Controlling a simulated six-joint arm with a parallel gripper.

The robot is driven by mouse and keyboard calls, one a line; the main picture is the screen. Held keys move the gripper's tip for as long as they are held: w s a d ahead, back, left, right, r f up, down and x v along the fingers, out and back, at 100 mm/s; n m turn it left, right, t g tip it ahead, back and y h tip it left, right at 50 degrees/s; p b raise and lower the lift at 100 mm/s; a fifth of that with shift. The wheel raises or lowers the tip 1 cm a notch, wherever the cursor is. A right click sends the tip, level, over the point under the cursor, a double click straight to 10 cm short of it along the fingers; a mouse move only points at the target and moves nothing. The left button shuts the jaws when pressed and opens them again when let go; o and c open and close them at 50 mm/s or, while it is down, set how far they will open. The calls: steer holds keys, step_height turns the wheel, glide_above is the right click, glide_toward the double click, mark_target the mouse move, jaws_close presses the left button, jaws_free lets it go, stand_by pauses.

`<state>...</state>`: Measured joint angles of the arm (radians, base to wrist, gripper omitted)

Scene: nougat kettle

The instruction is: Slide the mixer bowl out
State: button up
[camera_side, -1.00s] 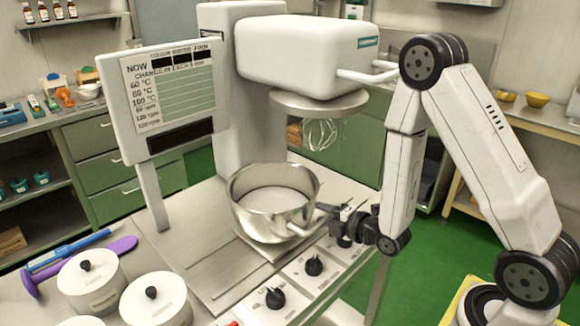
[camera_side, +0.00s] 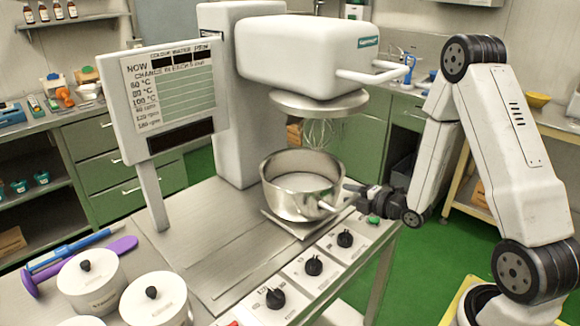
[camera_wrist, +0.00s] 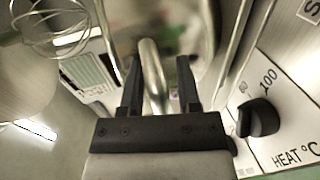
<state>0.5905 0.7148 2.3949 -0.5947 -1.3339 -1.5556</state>
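The steel mixer bowl (camera_side: 280,201) stands upright on a flat plate (camera_side: 268,222) on the steel table, in front of and below the mixer head (camera_side: 310,60). Its handle (camera_side: 328,206) points right and also shows in the wrist view (camera_wrist: 154,75). My gripper (camera_side: 350,188) is at the bowl's right side. In the wrist view its two fingers (camera_wrist: 158,85) stand apart on either side of the handle, with a gap at the right finger. Contact at the fingertips is hard to see. The wire whisk (camera_side: 318,132) hangs above the bowl's rim.
Control knobs (camera_side: 314,265) line the table's front right edge, and one knob (camera_wrist: 258,118) is close to my gripper. A display panel (camera_side: 165,95) stands left. White lidded pots (camera_side: 152,302) and a purple utensil (camera_side: 115,248) are at the front left. The table left of the bowl is clear.

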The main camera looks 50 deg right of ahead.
steer(key=s+d+r, duration=0.2)
steer(key=s+d, duration=0.1)
steer(key=s, duration=0.5)
steer(key=s+a+r+m+g, duration=0.1)
steer(key=s+a+m+g, duration=0.2)
steer(key=a+m+g, duration=1.25)
steer(key=w+d+r+n+t+h, duration=0.1)
steer(key=w+d+r+n+t, duration=0.1)
steer(key=w+d+r+t, duration=0.3)
steer(key=w+d+r+n+t+h, duration=0.1)
steer(key=w+d+r+n+t, duration=0.2)
steer(key=d+r+t, duration=0.6)
steer(key=shift+w+d+r+t+h, duration=0.35)
steer(key=shift+w+d, duration=0.6)
steer(key=shift+d, duration=0.2)
stand_by(1.6)
